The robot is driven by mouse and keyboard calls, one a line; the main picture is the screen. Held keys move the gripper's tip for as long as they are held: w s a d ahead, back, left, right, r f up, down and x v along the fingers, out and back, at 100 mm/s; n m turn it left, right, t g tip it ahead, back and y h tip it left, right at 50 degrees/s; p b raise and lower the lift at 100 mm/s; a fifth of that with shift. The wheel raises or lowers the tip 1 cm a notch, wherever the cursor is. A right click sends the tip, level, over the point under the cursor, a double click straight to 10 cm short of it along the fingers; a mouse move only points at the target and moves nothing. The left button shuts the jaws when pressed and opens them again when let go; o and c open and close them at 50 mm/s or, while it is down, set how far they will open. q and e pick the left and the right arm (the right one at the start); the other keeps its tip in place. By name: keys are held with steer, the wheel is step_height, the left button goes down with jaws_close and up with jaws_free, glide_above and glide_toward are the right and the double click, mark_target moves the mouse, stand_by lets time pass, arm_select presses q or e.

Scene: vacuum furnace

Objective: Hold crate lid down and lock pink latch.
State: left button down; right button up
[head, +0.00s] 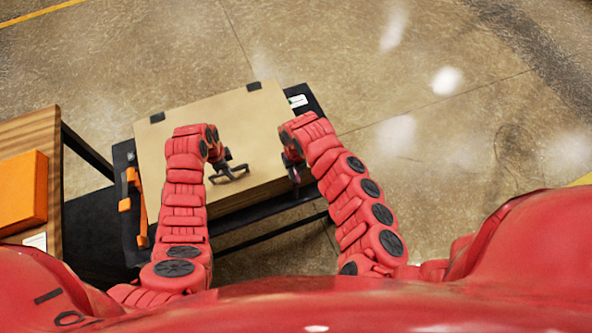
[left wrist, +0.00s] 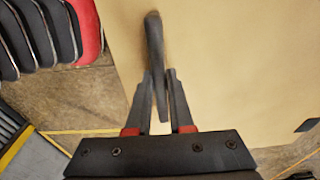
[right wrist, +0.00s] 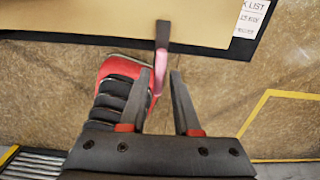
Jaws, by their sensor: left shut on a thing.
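The crate (head: 240,203) has a flat tan lid (head: 243,115) lying over it. A dark handle (left wrist: 154,45) stands on the lid and also shows in the head view (head: 230,177). My left gripper (left wrist: 157,80) is shut on this handle; in the head view it is over the lid (head: 222,166). The pink latch (right wrist: 160,68), with a dark end, is at the crate's side. My right gripper (right wrist: 163,75) is open, with its fingers apart around the latch's lower part; contact is unclear. In the head view my right gripper (head: 293,170) is at the lid's right edge.
The crate stands on a black table (head: 315,105) with a printed label (right wrist: 253,17) at its edge. Orange clamp-like tools (head: 128,205) lie left of the crate. An orange box (head: 22,192) sits on a wooden surface at the far left. The floor to the right is clear.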

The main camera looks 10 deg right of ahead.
arm_select(q)
steer(key=shift+s+f, duration=0.25)
steer(key=shift+s, duration=0.05)
arm_select(e)
steer(key=shift+o, duration=0.8)
steer(key=shift+w, duration=0.1)
steer(key=shift+r, duration=0.2)
arm_select(q)
steer(key=c, duration=0.7)
jaws_free()
steer(key=shift+w, duration=0.15)
steer(key=shift+r, duration=0.15)
arm_select(e)
step_height(320, 180, up, 12)
steer(key=shift+f, duration=0.15)
arm_select(q)
steer(key=shift+w+r, duration=0.1)
